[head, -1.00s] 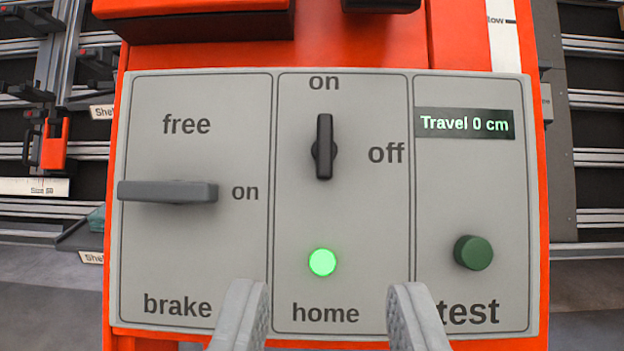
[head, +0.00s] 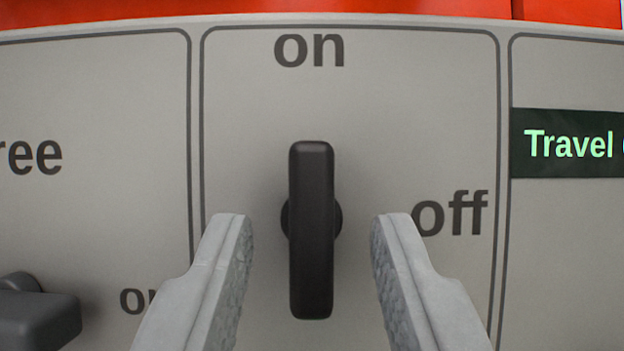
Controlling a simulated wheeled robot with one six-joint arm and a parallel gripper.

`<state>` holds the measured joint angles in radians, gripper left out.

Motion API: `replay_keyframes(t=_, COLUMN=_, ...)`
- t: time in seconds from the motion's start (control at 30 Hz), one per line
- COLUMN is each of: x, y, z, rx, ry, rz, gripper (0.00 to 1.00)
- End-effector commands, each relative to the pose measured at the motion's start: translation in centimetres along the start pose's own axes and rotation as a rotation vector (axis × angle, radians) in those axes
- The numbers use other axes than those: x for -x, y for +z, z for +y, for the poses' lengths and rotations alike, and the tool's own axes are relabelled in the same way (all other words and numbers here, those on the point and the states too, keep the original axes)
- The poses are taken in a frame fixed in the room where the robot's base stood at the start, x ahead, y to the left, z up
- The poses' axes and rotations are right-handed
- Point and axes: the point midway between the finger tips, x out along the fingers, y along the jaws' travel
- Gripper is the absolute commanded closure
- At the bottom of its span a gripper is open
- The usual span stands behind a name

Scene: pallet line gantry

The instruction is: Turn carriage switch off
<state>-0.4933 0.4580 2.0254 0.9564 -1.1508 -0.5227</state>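The carriage switch (head: 311,230) is a black rotary handle on a grey panel, in the middle section. Its handle stands vertical, in line with the "on" label (head: 309,50) above it. The "off" label (head: 449,214) is to its right. My gripper (head: 311,228) is open. Its two grey fingers are on either side of the handle, with a gap on both sides. I cannot tell how far the fingertips are from the panel.
The grey brake lever (head: 38,312) sticks out at the lower left. A dark display (head: 567,144) reading "Travel" is at the right, partly cut off. Red housing (head: 570,12) runs along the top. The panel around the switch is otherwise flat and clear.

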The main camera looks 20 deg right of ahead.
Motion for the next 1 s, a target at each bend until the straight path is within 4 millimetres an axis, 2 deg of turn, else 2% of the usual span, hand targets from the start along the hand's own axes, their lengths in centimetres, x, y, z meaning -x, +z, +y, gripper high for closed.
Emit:
replay_keyframes(t=0.17, x=-1.0, y=0.0, z=-0.04, rx=0.0, ry=-0.001, rz=0.001, gripper=0.65)
replay_keyframes(t=0.43, x=-1.11, y=0.0, z=-0.04, rx=0.001, ry=-0.001, rz=0.001, gripper=0.65)
replay_keyframes(t=0.47, x=-1.11, y=0.0, z=-0.03, rx=0.001, ry=-0.001, rz=0.001, gripper=0.67)
replay_keyframes(t=0.63, x=-1.1, y=0.0, z=-0.03, rx=0.001, ry=-0.001, rz=0.001, gripper=1.0)
replay_keyframes(t=1.0, x=-1.11, y=-0.03, z=0.05, rx=0.032, ry=-0.016, rz=0.001, gripper=1.0)
